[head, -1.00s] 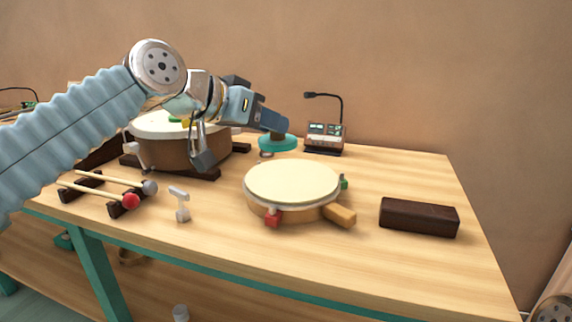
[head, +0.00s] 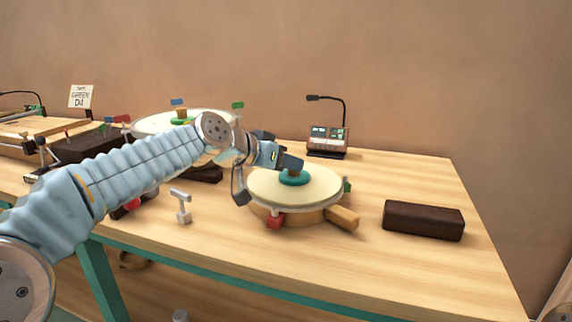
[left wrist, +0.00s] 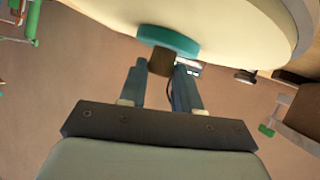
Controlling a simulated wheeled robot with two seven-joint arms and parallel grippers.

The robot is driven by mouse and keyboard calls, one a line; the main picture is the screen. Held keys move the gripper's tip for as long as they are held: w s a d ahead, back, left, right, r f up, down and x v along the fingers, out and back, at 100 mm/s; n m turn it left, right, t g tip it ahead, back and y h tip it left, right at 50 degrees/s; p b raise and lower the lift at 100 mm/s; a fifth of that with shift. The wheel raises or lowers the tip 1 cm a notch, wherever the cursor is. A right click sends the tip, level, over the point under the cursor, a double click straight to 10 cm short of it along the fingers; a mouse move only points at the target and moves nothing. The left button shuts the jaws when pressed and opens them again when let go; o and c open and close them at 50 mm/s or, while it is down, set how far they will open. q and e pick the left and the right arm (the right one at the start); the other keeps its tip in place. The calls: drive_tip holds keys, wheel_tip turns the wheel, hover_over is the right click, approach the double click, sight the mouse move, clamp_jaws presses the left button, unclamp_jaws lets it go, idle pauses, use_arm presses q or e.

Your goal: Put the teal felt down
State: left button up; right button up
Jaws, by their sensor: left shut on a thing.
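The teal felt (head: 294,179) is a round disc over the cream skin of the small drum (head: 320,195), near its middle. It also shows in the left wrist view (left wrist: 168,39), with a brown knob (left wrist: 162,62) on it. My left gripper (head: 288,164) is shut on this knob, and its two fingers (left wrist: 161,70) stand on either side of it. The felt is at or very close to the skin; I cannot tell whether its full face touches. My right gripper is not in view.
A larger drum (head: 150,125) stands behind my left arm. A dark block (head: 423,220) lies at the right, a small grey hammer-shaped piece (head: 182,205) at the front, and a device with a bent stalk (head: 328,140) at the back. The table's right front is clear.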

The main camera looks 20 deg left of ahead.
use_arm(q)
drive_tip(key=shift+f, duration=0.1)
drive_tip(key=o, duration=1)
drive_tip(key=shift+o, duration=0.2)
drive_tip(key=shift+s+a+r, duration=0.1)
drive_tip(key=shift+s+r, duration=0.05)
drive_tip(key=shift+r, duration=0.15)
drive_tip(key=v, duration=1.1)
drive_tip(key=shift+s+a+r+b, duration=0.15)
drive_tip(key=shift+s+a+b, duration=0.05)
drive_tip(key=shift+s+b, duration=0.1)
drive_tip(key=shift+w, duration=0.1)
